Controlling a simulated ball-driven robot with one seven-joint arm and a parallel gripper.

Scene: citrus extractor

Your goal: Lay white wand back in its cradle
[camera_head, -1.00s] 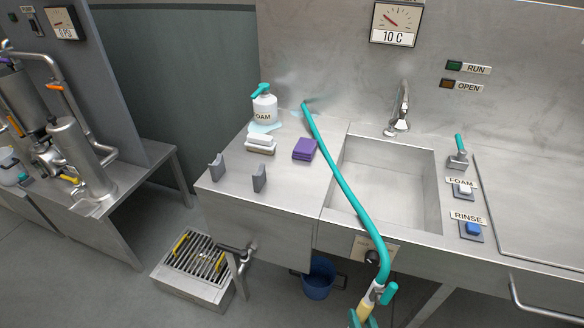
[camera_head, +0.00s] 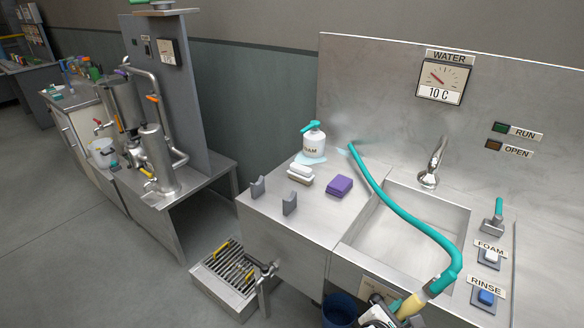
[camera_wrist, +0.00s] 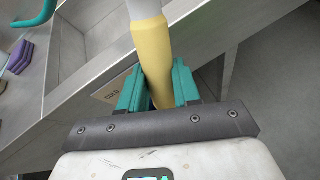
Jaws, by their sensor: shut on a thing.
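The white wand (camera_head: 411,305) has a yellow grip and a teal hose (camera_head: 402,217) at its upper end. My gripper (camera_head: 396,314) is shut on the yellow grip, in front of the sink's front edge. In the wrist view my gripper's teal fingers (camera_wrist: 158,88) clasp the wand's yellow grip (camera_wrist: 153,52) from both sides; its white part runs out of the top. The cradle is two grey upright brackets, left (camera_head: 258,187) and right (camera_head: 289,204), on the counter left of the sink. They stand empty, well left of my gripper. The wand's lower end is hidden.
A foam bottle (camera_head: 314,142), a white brush or block (camera_head: 300,173) and a purple sponge (camera_head: 339,187) stand behind and beside the brackets. The hose arcs over the sink (camera_head: 400,235). A floor drain grate (camera_head: 232,272) and blue bucket (camera_head: 339,312) are below.

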